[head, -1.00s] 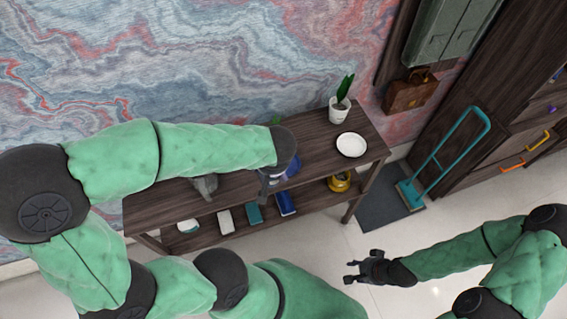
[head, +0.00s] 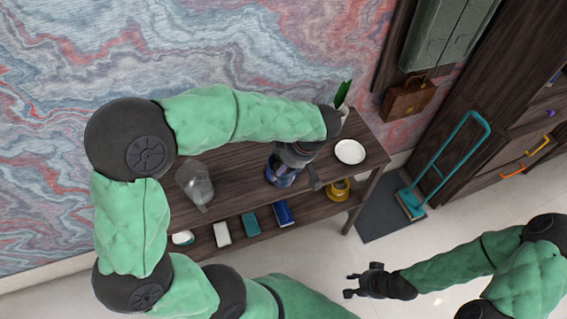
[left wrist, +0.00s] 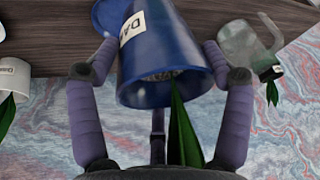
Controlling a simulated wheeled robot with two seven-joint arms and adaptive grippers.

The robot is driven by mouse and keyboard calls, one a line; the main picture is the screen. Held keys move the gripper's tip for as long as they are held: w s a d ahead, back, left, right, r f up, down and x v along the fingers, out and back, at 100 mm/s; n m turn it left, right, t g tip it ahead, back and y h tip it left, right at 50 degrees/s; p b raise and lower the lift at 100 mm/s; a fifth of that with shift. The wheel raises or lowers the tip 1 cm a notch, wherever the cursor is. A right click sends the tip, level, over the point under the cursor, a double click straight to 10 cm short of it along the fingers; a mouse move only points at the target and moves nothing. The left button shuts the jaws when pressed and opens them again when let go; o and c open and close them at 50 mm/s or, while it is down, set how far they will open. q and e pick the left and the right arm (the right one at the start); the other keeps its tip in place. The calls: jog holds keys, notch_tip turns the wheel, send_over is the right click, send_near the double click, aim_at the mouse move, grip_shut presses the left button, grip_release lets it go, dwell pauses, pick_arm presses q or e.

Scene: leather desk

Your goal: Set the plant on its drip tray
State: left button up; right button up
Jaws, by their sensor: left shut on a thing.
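My left gripper (left wrist: 158,55) is shut on a blue pot (left wrist: 165,75) with a white label reading "DA…", partly cut off. A long green leaf (left wrist: 182,130) rises from the pot's mouth. In the head view my left gripper (head: 292,168) is over the front part of the desk, with the blue pot (head: 276,176) partly hidden by the hand. A blue rounded surface (left wrist: 107,16) shows beside the pot in the left wrist view; I cannot tell whether it is a tray. A white round dish (head: 350,151) lies on the desk's right end. My right gripper (head: 354,285) is open and empty, away from the desk.
A white labelled pot with a plant (left wrist: 14,80) stands near the wall; its leaf (head: 342,94) shows behind my left arm. The lower shelf holds books (head: 251,224) and a yellow pot (head: 338,190).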

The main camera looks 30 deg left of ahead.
pick_arm(q)
jog(key=shift+w+a+f+b, duration=0.7)
jog(key=shift+w+f, duration=0.55)
jog(key=shift+f, duration=0.5)
jog(key=shift+w+a+f+b, duration=0.45)
jog(key=shift+w+a+f, duration=0.3)
jog(key=shift+w+f, duration=0.75)
jog(key=shift+w+a+f+b, duration=0.7)
jog(key=shift+w+f, duration=0.25)
jog(key=shift+f, duration=1.05)
jog(key=shift+f, duration=0.15)
jog(key=o, duration=1.4)
jog(key=shift+o, duration=0.2)
